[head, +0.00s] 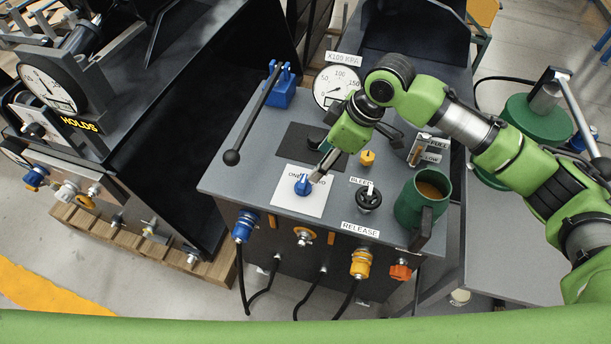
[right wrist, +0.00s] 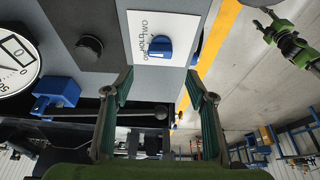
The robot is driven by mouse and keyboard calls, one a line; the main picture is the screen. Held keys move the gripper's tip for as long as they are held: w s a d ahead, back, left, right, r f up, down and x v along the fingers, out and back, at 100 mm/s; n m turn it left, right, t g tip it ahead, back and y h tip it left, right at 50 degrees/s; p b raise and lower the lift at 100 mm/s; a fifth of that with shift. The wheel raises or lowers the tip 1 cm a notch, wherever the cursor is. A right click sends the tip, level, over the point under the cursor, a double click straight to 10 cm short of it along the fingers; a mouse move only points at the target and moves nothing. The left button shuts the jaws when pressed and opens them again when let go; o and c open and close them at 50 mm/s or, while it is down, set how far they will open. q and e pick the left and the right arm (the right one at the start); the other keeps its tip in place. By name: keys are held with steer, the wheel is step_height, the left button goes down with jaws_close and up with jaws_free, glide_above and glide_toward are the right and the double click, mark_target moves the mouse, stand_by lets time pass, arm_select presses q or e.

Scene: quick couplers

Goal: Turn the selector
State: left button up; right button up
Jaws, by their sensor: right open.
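The selector (head: 303,184) is a blue knob on a white label plate on top of a grey box.
Coloured couplers and hoses (head: 360,262) are on the front face. A dark bin is left.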

mark_target(303, 181)
steer(key=p+x, duration=0.1)
steer(key=x, duration=0.9)
steer(key=shift+a, duration=0.1)
steer(key=c, duration=1.1)
